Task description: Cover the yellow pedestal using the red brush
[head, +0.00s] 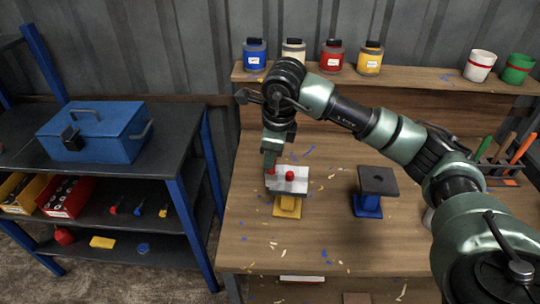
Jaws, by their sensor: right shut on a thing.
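The yellow pedestal (287,207) stands on the wooden workbench, left of the middle. Its top carries a pale grey-white plate (297,186). A round red spot or knob (290,175) shows on the plate; I cannot tell whether it is raised. My right gripper (271,163) points down over the plate's left back part. It is shut on the red brush (272,171), of which only a small red bit shows low at the fingertips. I cannot tell whether the brush touches the plate. My left gripper is out of view.
A blue pedestal (368,204) with a dark top stands to the right. A holder (501,177) with several handled tools is at the far right. Paint jars line the back shelf (410,79). Flakes litter the bench (325,245). A blue toolbox (95,133) is on the left shelving.

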